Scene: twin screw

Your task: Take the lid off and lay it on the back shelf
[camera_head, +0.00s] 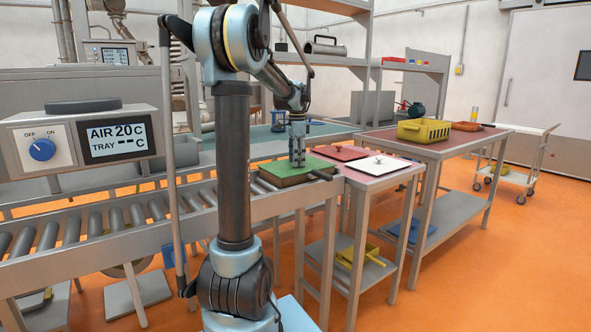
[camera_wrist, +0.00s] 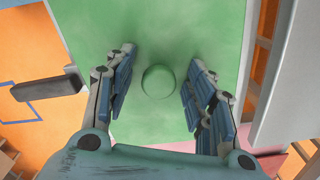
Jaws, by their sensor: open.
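A green lid (camera_head: 287,172) lies on a dark tray-like box at the right end of the roller conveyor. In the wrist view the green lid (camera_wrist: 190,30) fills the middle, with a round green knob (camera_wrist: 158,81) at its centre. My gripper (camera_head: 298,162) is over the lid, pointing down. In the wrist view my gripper (camera_wrist: 158,95) is open, with one finger on each side of the knob and a visible gap to it on both sides. A raised shelf (camera_head: 318,61) stands at the back behind the arm; whether it is the back shelf I cannot tell.
A red lid (camera_head: 341,152) and a white lid (camera_head: 377,165) lie on the table right of the green one. A yellow basket (camera_head: 423,131) stands on the table farther right. A dark handle (camera_head: 319,175) juts from the box. A control box (camera_head: 82,139) stands at left.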

